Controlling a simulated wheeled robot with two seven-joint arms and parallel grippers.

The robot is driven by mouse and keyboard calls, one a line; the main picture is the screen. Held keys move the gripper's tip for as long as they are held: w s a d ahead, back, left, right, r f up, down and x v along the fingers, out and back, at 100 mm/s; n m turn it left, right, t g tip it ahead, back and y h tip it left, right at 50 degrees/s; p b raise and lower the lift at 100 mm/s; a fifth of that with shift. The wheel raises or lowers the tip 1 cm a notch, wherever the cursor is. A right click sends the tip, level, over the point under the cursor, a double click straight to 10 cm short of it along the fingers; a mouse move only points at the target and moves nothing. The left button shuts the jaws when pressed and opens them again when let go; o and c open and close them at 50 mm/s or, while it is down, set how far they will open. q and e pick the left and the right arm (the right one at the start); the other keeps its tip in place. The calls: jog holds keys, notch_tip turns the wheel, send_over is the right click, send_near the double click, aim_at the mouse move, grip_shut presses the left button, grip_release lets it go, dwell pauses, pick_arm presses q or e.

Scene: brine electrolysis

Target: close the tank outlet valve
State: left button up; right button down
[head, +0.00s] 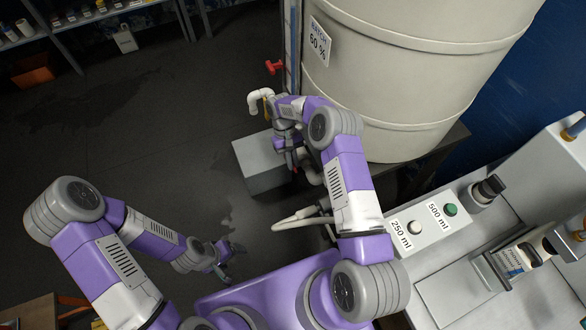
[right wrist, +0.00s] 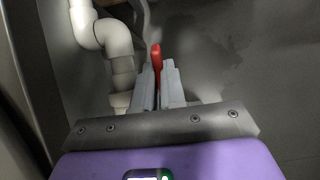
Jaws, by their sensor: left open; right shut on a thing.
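The large cream tank (head: 400,90) stands at the upper middle, with a label reading "BATCH 60 %". My right gripper (head: 292,158) is low beside the tank, partly hidden by its own arm. In the right wrist view, its two grey fingers (right wrist: 159,85) are shut on a red valve lever (right wrist: 156,58), which stands up between them. A white bent pipe (right wrist: 115,45) runs just left of the fingers. The valve's body is hidden behind the gripper. My left gripper (head: 228,262) is open and empty over the floor, away from the tank.
Another red handle (head: 274,67) sits by the tank's upright gauge, above a white pipe elbow (head: 259,99). A grey box (head: 262,165) stands below the gripper. A panel with "250 ml" and "500 ml" buttons (head: 433,222) is on the right bench. The left floor is mostly clear.

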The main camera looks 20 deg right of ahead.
pick_arm(q)
jog(key=shift+f+b, duration=1.1)
jog(key=shift+f, duration=0.35)
pick_arm(e)
jog(key=shift+w+r+g, duration=0.3)
jog(key=shift+w+g, duration=0.05)
jog(key=shift+g, duration=0.25)
jog(key=c, duration=1.2)
grip_release()
